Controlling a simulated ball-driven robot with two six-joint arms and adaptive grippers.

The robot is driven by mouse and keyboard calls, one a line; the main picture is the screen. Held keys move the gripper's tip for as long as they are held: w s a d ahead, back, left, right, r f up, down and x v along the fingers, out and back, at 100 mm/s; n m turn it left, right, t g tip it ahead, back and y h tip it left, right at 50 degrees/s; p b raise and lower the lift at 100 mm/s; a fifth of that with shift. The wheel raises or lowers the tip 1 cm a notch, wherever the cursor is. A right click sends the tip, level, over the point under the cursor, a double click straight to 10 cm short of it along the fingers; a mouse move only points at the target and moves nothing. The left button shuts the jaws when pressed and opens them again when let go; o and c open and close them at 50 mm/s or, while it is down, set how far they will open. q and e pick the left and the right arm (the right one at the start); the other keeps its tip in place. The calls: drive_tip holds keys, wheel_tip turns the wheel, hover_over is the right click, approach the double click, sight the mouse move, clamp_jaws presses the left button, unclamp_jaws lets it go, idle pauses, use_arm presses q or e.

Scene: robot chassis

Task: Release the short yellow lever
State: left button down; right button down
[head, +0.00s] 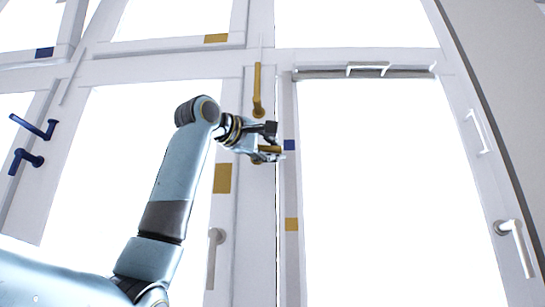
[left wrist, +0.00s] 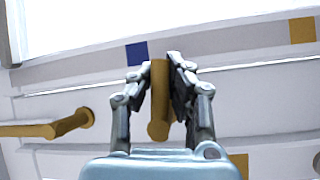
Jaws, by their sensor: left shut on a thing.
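The short yellow lever (head: 268,149) is on the white window frame in the middle of the head view, partly hidden by my left gripper (head: 272,142). In the left wrist view the short yellow lever (left wrist: 159,105) lies between the two fingers of my left gripper (left wrist: 162,80), which is shut on it. Its rounded end points toward the camera side. My right gripper is not in view.
A longer yellow lever (head: 258,90) hangs just above the gripper; it also shows at left in the left wrist view (left wrist: 45,129). Blue levers (head: 33,127) are at far left. White handles (head: 214,240) (head: 515,240) and blue and yellow patches (head: 292,224) are on the frames.

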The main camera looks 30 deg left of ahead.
use_arm(q)
drive_tip(key=shift+f+n+t+b, duration=0.2)
drive_tip(key=shift+n+t+b, duration=0.1)
drive_tip(key=shift+n+b, duration=0.15)
drive_tip(key=shift+r+n+b, duration=0.4)
drive_tip(key=shift+n, duration=0.05)
drive_tip(key=shift+r+t, duration=0.15)
drive_tip(key=shift+t, duration=0.15)
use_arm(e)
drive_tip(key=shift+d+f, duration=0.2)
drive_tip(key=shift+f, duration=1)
use_arm(q)
drive_tip(key=c, duration=1.2)
unclamp_jaws()
drive_tip(key=shift+c, duration=0.2)
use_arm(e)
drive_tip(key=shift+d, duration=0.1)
use_arm(q)
drive_tip(key=shift+s, duration=0.1)
